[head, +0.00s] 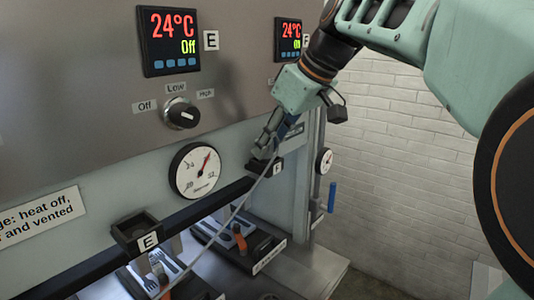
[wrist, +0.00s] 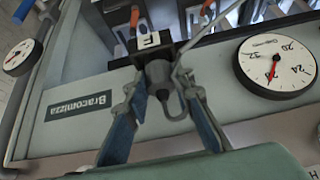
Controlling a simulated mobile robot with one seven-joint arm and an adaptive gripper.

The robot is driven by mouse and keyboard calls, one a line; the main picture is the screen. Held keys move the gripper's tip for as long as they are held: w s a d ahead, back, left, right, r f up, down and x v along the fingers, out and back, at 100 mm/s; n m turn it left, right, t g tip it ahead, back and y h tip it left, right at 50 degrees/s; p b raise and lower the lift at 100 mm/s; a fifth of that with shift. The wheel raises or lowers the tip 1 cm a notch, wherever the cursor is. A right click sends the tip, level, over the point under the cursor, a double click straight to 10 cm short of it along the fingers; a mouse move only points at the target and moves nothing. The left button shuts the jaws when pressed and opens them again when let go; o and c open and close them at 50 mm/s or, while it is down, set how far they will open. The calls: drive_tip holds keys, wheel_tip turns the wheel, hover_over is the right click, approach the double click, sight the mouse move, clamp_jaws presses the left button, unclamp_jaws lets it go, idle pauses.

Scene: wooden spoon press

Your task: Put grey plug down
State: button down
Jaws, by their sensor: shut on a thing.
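My gripper (head: 265,150) is at the front of the machine, right above the black holder marked F (head: 264,169). In the wrist view my gripper (wrist: 161,88) has its two blue-grey fingers closed on the sides of the dark grey plug (wrist: 160,72). The F holder (wrist: 152,41) sits directly beyond the plug. I cannot tell whether the plug is seated in it. The fingers mostly hide the plug in the head view.
A similar black holder marked E (head: 137,232) is on the rail at left. A gauge (head: 195,170) sits between the holders, and another gauge (head: 324,161) is at right. Trays with orange-handled parts (head: 241,240) lie below. Free room is at right before the brick wall.

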drive_tip(key=shift+d, duration=0.1)
drive_tip(key=shift+f, duration=0.15)
drive_tip(key=shift+f, duration=0.15)
drive_tip(key=c, duration=1.7)
unclamp_jaws()
drive_tip(key=shift+o, duration=0.2)
drive_tip(key=shift+r, duration=0.2)
drive_tip(key=shift+d+r, duration=0.1)
drive_tip(key=shift+r, duration=0.25)
drive_tip(key=p+v, duration=0.1)
drive_tip(key=v, duration=1)
drive_tip(key=shift+r, duration=0.2)
drive_tip(key=shift+s, duration=0.15)
